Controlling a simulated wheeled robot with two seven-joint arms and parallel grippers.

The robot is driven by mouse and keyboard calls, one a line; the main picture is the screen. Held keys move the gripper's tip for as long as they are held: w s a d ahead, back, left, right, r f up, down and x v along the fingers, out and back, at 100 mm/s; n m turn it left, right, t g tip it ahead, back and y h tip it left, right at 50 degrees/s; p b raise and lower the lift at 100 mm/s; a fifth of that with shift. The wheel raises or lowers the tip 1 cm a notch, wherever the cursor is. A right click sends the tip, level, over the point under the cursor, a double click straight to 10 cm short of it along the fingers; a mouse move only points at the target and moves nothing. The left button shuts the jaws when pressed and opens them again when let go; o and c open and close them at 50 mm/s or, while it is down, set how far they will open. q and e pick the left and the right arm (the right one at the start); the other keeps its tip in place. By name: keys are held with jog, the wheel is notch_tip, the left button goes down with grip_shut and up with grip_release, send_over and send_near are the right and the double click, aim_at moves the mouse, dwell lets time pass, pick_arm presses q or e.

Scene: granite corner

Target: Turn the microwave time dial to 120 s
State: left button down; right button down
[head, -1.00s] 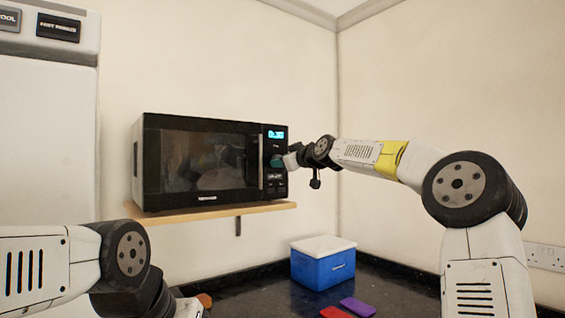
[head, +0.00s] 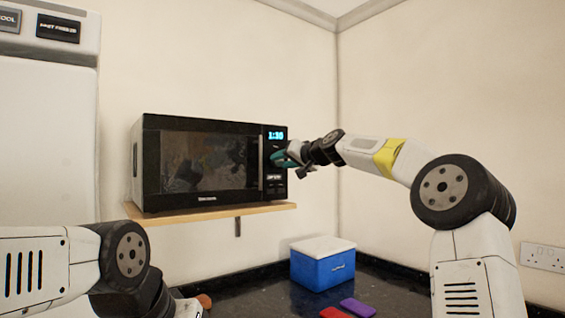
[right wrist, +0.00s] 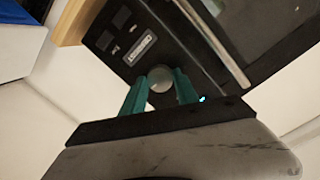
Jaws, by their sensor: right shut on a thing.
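The black microwave (head: 205,165) stands on a wooden shelf, its door closed. Its blue display (head: 276,135) shows digits that look like 1:30, though they are small. My right gripper (head: 279,158) is at the control panel, right of the door handle. In the right wrist view its teal fingers (right wrist: 160,84) are shut on the round, pale dial (right wrist: 160,78), one on each side. The dial's marking cannot be read, and the gripper hides it in the head view. My left arm shows at the lower left; its gripper's fingers are out of view.
The wooden shelf (head: 225,212) juts from the wall below the microwave. A blue cooler box (head: 322,268) with a white lid, a red item (head: 335,312) and a purple item (head: 358,307) lie on the dark counter (head: 385,290). A wall socket (head: 543,257) is at the right.

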jog(key=m, duration=0.5)
jog(key=shift+f+y, duration=0.1)
jog(key=shift+y, duration=0.3)
jog(key=shift+m+g, duration=0.3)
jog(key=shift+m, duration=0.1)
jog(key=c, duration=0.9)
grip_release()
jog(key=shift+d, duration=0.1)
jog(key=shift+v, duration=3.85)
